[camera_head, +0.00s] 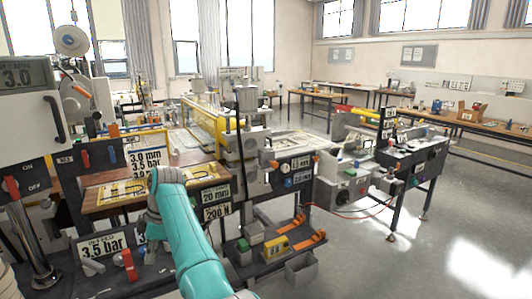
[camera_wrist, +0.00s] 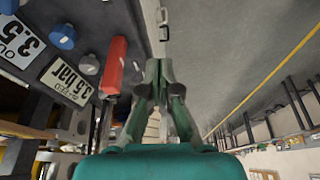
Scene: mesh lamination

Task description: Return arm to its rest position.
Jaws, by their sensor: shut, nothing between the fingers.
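My teal arm (camera_head: 190,230) reaches up from the bottom of the head view, bent at an elbow in front of the machine's lower panel. In the wrist view my gripper (camera_wrist: 159,72) has its dark green fingers closed together, with nothing held. A red-handled lever (camera_wrist: 115,66) is just left of the fingers, with a visible gap. It also shows in the head view (camera_head: 128,262), beside the 3.5 bar label (camera_head: 102,246). In the head view the fingertips cannot be made out clearly.
A control panel with ON/OFF lever (camera_head: 12,187) stands at the left. The press frame (camera_head: 245,150) and a low shelf (camera_head: 280,250) with small coloured parts are right of my arm. A bench machine (camera_head: 350,188) stands further right. Open grey floor (camera_head: 430,250) lies at the lower right.

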